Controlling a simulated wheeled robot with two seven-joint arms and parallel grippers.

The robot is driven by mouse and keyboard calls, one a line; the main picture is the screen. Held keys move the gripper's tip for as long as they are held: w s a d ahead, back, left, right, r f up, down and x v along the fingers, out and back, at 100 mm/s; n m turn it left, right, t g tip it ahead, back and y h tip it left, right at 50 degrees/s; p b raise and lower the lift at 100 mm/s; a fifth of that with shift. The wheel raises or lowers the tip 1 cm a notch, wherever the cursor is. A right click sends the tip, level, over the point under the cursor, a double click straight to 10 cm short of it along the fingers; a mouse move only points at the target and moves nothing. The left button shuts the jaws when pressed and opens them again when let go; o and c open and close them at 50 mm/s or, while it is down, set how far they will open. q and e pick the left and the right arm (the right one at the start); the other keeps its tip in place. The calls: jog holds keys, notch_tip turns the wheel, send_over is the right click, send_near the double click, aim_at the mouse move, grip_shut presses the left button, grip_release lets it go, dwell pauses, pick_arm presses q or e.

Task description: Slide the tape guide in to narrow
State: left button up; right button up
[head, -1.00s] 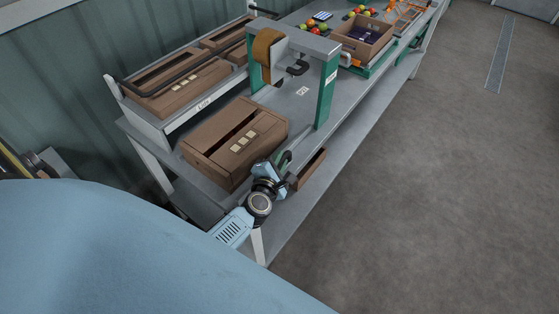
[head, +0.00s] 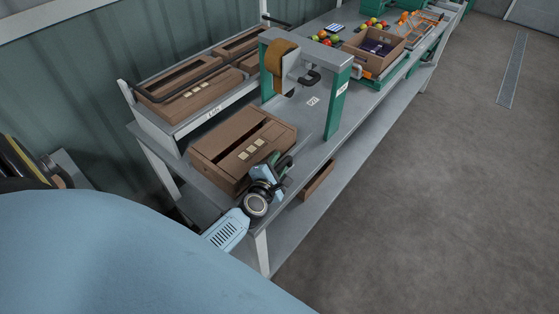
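The taping station is a grey and green arch (head: 337,105) over the bench, with a brown tape roll (head: 279,58) on it and a dark bracket (head: 311,79) under its top. I cannot tell which part is the sliding tape guide. My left gripper (head: 284,168) is at the carton's near right corner, by the bench edge. Its fingers are small and partly hidden by the wrist, so their opening and any contact are unclear. My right gripper is out of view.
A brown item (head: 317,181) lies on the lower shelf. The floor at right is clear.

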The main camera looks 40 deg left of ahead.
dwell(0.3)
pick_arm(q)
jog(key=shift+s+d, duration=0.15)
jog(key=v, duration=1.1)
jog(key=shift+s+r+p, duration=0.1)
jog(key=shift+s+p, duration=0.25)
jog(key=shift+s, duration=0.05)
jog(key=shift+s+d+r, duration=0.15)
jog(key=shift+s+r, duration=0.05)
jog(key=shift+s, duration=0.35)
